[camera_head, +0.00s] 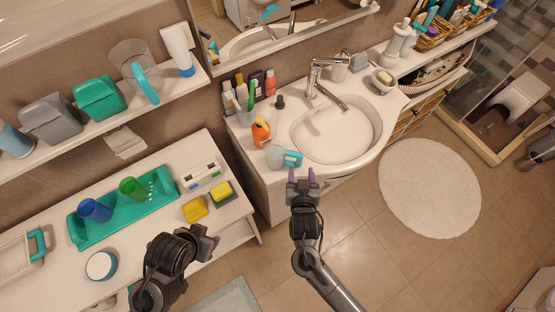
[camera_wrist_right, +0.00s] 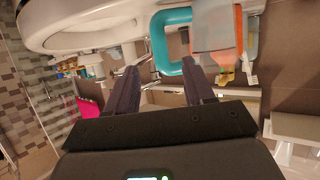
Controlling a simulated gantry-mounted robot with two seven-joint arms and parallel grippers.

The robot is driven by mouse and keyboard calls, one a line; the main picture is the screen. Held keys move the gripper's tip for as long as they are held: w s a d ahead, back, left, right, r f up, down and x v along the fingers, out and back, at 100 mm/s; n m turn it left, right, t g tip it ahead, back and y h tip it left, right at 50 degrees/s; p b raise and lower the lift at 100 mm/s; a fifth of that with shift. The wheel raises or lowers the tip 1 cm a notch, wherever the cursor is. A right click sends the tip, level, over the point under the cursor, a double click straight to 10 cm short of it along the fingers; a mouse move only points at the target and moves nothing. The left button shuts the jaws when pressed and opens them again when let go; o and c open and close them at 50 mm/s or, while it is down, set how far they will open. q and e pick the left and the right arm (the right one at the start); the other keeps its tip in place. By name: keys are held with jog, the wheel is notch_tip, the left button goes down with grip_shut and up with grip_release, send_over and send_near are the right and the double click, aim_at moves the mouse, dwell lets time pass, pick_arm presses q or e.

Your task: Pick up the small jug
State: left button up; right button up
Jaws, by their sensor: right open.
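The small jug (camera_head: 274,154) is clear with a teal handle and stands at the front left edge of the sink counter. Its handle points right in the head view. In the right wrist view the small jug (camera_wrist_right: 214,35) shows its teal handle just beyond the fingertips. My right gripper (camera_head: 302,175) is open and empty, just in front of the handle and apart from it; it also shows in the right wrist view (camera_wrist_right: 161,68). My left gripper (camera_head: 207,241) hangs in front of the white side table; its fingers are not clear.
An orange pump bottle (camera_head: 260,132) stands right behind the jug, and the sink basin (camera_head: 335,130) is to its right. A larger clear jug (camera_head: 130,58) with a teal handle is on the upper shelf. A teal tray (camera_head: 105,225) holds cups on the side table.

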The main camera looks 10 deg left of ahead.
aim_at(300, 162)
jog(key=shift+x, duration=3.95)
jog(key=shift+f, duration=0.1)
jog(key=shift+s, duration=0.1)
grip_shut()
